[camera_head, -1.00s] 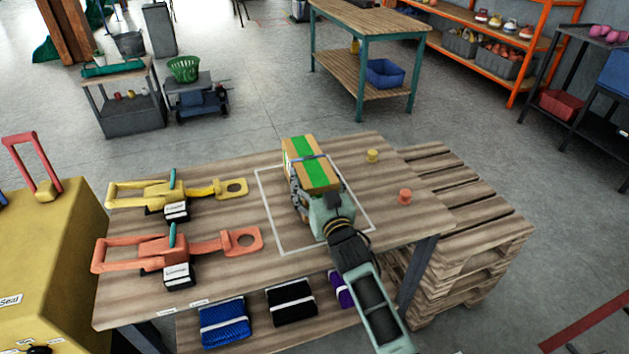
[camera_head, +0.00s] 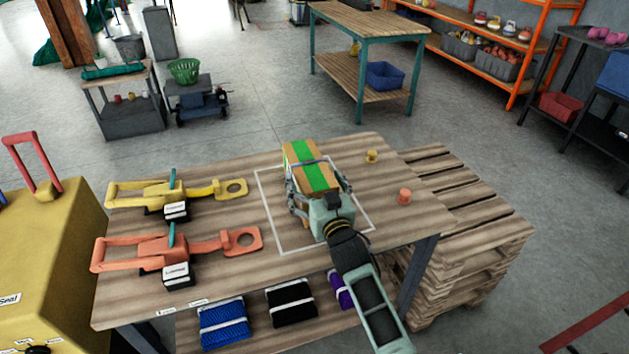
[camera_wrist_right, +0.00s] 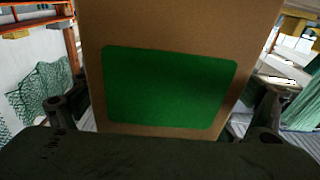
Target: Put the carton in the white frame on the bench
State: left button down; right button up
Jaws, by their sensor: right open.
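The carton (camera_head: 313,166) is brown with a green stripe on top. It stands on the bench (camera_head: 225,264), within the white frame (camera_head: 266,203) as far as the head view shows; its base is partly hidden by my gripper. My right gripper (camera_head: 318,193) is open, with its fingers spread on either side of the carton's near end. In the right wrist view the carton's brown face with a green patch (camera_wrist_right: 168,88) fills the middle, with the fingers apart at both sides. My left gripper is not in view.
A yellow tool (camera_head: 160,194) and an orange tool (camera_head: 165,250) lie on the bench to the left. A wooden pallet stack (camera_head: 470,215) adjoins the bench's right side.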

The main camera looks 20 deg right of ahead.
jog(key=shift+s+f, duration=0.2)
jog(key=shift+f, duration=0.75)
jog(key=shift+w+a+r+p, duration=0.1)
jog(key=shift+r+p, duration=0.35)
jog(key=shift+r, duration=0.1)
jog(key=shift+s+f+g, duration=0.15)
jog(key=shift+s+g, duration=0.15)
jog(key=s, duration=0.7)
jog(key=s+r, duration=0.1)
jog(key=s, duration=0.3)
jog(key=shift+s, duration=0.1)
